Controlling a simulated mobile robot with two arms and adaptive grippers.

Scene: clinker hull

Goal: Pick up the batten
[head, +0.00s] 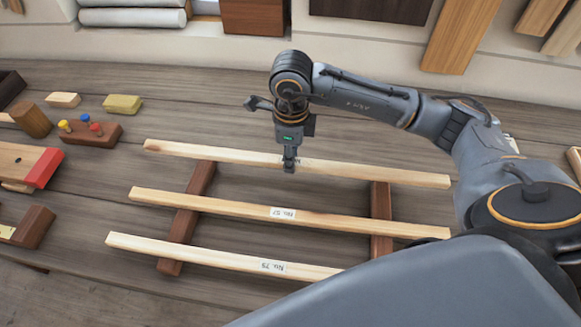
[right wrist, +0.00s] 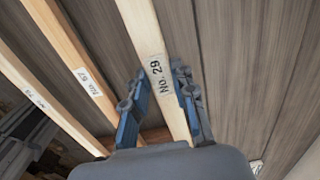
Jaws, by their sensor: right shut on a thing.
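Three long pale wooden battens lie side by side. The far one (head: 220,155) passes between the fingers of my right gripper (head: 289,163). In the right wrist view this batten (right wrist: 143,28) bears the label No. 29, and my right gripper (right wrist: 160,100) is shut on it near the label. I cannot tell whether the held batten touches the bearers. My left gripper is not in view.
The left bearer (head: 187,222) and right bearer (head: 381,215) stand on the plank bench (head: 90,190). At the left are a block with coloured pegs (head: 88,134), a yellow block (head: 122,104) and a red-ended tool (head: 30,165). Boards and rolls line the back.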

